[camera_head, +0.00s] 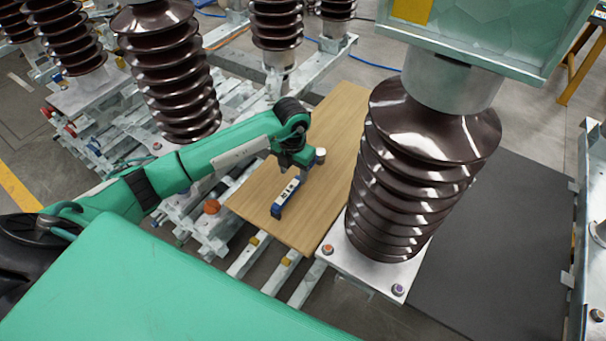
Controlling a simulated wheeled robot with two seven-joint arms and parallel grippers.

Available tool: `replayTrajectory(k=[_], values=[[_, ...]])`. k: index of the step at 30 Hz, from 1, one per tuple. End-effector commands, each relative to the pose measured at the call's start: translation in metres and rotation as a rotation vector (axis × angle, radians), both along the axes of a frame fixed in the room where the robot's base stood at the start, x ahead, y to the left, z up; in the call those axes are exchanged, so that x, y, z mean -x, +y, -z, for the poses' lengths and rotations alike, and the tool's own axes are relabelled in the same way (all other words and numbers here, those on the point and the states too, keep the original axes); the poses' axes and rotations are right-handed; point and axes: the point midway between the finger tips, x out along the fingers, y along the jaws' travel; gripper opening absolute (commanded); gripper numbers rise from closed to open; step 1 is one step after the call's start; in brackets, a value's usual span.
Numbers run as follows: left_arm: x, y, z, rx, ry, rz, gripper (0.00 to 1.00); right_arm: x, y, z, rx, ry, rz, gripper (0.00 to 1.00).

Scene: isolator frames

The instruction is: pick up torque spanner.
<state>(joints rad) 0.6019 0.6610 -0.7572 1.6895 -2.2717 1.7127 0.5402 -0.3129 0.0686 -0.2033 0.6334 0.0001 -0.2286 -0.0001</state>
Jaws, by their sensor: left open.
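A short blue and white bar (285,198), which looks like the torque spanner, lies on the wooden board (327,185). It runs from lower left to upper right, with dark marks on its white middle. My left gripper (293,166) is just past the upper end of the bar, pointing down at the board. It is open, though its fingers are small and dark here. I cannot tell whether it touches the bar. My right gripper is not in view.
A large brown ribbed insulator (425,165) on a bolted metal plate stands close to the right of the board. More insulators (170,75) stand at the back left. A dark mat (500,255) lies at right. Metal rails (245,255) run under the board.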

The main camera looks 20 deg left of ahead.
Motion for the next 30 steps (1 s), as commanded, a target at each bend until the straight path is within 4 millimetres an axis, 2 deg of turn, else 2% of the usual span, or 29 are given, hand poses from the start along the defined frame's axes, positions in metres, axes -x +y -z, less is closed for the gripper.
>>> replayTrajectory(k=[8, 12, 16, 25, 26, 30], values=[[0.002, -0.001, 0.021, 0.002, 0.002, 0.001, 0.49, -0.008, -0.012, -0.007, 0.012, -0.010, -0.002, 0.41], [0.006, -0.001, 0.042, 0.001, 0.005, 0.000, 0.49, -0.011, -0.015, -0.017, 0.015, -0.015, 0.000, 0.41], [0.005, 0.000, 0.060, 0.001, 0.002, 0.001, 0.49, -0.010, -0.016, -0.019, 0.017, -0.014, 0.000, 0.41], [0.005, 0.000, 0.067, 0.000, -0.001, 0.002, 0.49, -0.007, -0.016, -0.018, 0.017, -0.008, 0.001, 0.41], [0.005, 0.000, 0.066, 0.000, -0.001, 0.002, 0.45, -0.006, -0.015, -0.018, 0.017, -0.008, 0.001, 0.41], [0.005, 0.000, 0.066, 0.000, -0.001, 0.002, 0.18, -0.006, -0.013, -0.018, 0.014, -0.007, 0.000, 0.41]])
